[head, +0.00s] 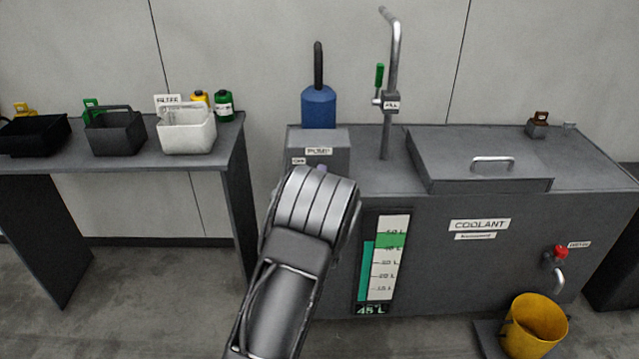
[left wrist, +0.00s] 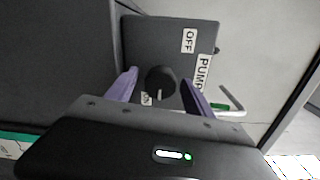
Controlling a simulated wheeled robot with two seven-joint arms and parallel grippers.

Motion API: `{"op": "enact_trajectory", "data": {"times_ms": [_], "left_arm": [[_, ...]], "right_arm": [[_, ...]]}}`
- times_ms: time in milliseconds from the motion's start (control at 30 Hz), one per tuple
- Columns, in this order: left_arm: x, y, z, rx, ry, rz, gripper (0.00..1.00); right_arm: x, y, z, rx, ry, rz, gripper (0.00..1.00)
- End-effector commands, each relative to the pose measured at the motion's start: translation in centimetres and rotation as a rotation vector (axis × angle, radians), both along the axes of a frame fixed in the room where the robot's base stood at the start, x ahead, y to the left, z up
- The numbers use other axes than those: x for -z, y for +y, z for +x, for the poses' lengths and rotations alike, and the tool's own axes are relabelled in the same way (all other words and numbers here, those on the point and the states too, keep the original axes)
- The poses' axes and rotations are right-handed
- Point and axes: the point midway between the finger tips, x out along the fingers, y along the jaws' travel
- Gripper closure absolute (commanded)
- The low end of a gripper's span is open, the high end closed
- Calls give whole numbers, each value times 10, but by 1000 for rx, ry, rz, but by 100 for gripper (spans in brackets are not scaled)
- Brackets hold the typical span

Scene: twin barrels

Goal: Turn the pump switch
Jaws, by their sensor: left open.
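The pump box (head: 327,150) is a grey block labelled PUMP and OFF on the left end of the coolant tank (head: 440,215). In the left wrist view the same pump box (left wrist: 160,40) shows its labels turned sideways. The pump switch (left wrist: 160,80) is a round black knob with a small light mark on its lower part. My left gripper (left wrist: 158,88) is open, its two purple fingers on either side of the knob. I cannot tell whether they touch it. In the head view my left arm hides the knob and most of the gripper. My right gripper is not in view.
A blue pump body (head: 319,105) stands behind the box. A grey pipe (head: 391,70) with a green lever (head: 379,76) rises to its right. A lidded hatch (head: 480,160) and level gauge (head: 384,260) are on the tank. A yellow bucket (head: 533,330) stands lower right.

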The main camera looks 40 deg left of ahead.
Motion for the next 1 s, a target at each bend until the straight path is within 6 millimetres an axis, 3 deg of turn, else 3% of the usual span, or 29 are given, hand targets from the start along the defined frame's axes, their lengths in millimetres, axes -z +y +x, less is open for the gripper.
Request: {"op": "enact_trajectory", "data": {"times_ms": [433,1000], "left_arm": [[-2,-39,-51,0,1,0,39],[-1,-41,-55,0,1,0,39]], "right_arm": [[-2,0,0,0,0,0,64],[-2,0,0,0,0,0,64]]}}
